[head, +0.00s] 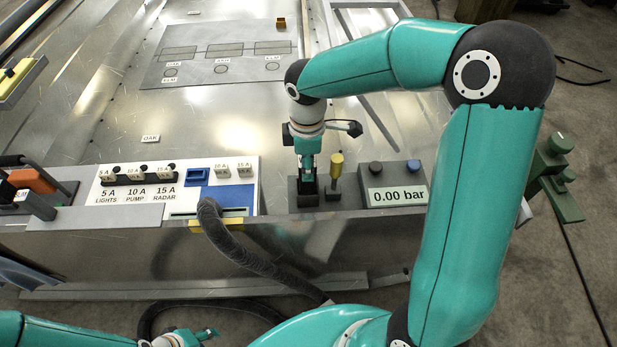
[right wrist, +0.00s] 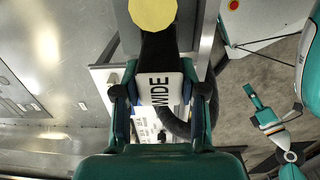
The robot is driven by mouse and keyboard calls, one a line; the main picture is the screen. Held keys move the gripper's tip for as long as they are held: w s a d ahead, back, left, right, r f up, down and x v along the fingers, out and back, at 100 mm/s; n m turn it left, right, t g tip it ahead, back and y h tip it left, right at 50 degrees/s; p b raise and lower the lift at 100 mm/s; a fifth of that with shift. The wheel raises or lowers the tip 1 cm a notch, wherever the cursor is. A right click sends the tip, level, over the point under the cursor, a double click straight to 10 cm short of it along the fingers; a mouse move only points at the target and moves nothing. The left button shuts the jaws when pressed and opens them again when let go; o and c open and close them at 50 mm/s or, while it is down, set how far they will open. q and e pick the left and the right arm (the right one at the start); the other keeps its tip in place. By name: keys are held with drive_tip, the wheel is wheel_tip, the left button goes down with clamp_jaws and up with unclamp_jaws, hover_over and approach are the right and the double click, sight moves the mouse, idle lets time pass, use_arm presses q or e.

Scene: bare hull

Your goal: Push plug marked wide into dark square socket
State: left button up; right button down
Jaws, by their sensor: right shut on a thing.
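My right gripper (head: 307,170) points down at a dark block (head: 303,199) on the bench's front edge. In the right wrist view its fingers (right wrist: 161,95) are shut on the plug, whose pale plate (right wrist: 160,88) reads WIDE. I cannot tell the plug from the dark block in the head view, nor see a square socket opening, so how far the plug sits in is hidden. My left gripper (head: 207,333) is low at the bottom left, away from the bench; it also shows in the right wrist view (right wrist: 258,108). Its jaw opening is unclear.
A yellow-topped post (head: 336,172) stands close right of the gripper, with a 0.00 bar gauge box (head: 397,196) beyond. Left is a fuse panel (head: 130,192) with a blue section; a thick grey hose (head: 240,252) hangs over the edge. The bench behind is mostly clear.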

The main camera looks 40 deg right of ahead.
drive_tip(key=shift+f+b, duration=0.45)
drive_tip(key=shift+f, duration=2.1)
drive_tip(key=shift+f, duration=0.15)
drive_tip(key=c, duration=0.7)
unclamp_jaws()
drive_tip(key=shift+o, duration=0.2)
drive_tip(key=shift+r, duration=0.25)
wheel_tip(320, 180, up, 12)
drive_tip(key=shift+f+p, duration=0.1)
drive_tip(key=shift+p, duration=1.05)
